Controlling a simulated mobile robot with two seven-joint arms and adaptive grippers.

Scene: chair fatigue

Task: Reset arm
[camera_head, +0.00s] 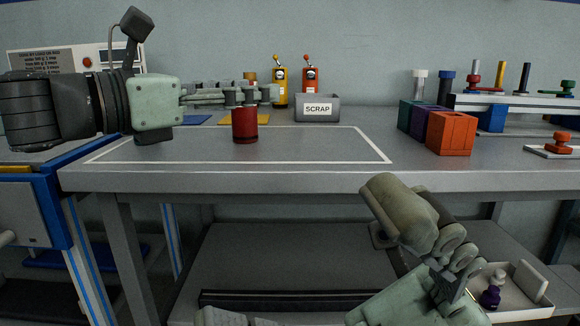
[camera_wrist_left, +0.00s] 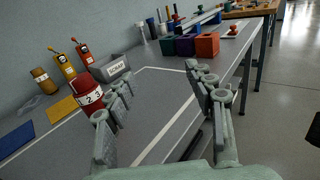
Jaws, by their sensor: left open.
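My left gripper (camera_head: 272,94) reaches in from the left over the back of the bench. In the left wrist view its fingers (camera_wrist_left: 158,82) are wide apart with only bare bench between them. A dark red cylinder (camera_head: 245,127) stands upright on the bench, below the gripper in the head view. In the left wrist view the cylinder (camera_wrist_left: 85,82) shows numbers and is outside the fingers, behind the left one. My right gripper (camera_head: 445,252) is low at the right, in front of the bench edge. Its jaw state is unclear.
Purple and orange boxes (camera_head: 451,133) stand right. A white tray (camera_head: 520,305) sits low right. The outlined area right of the cylinder is clear.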

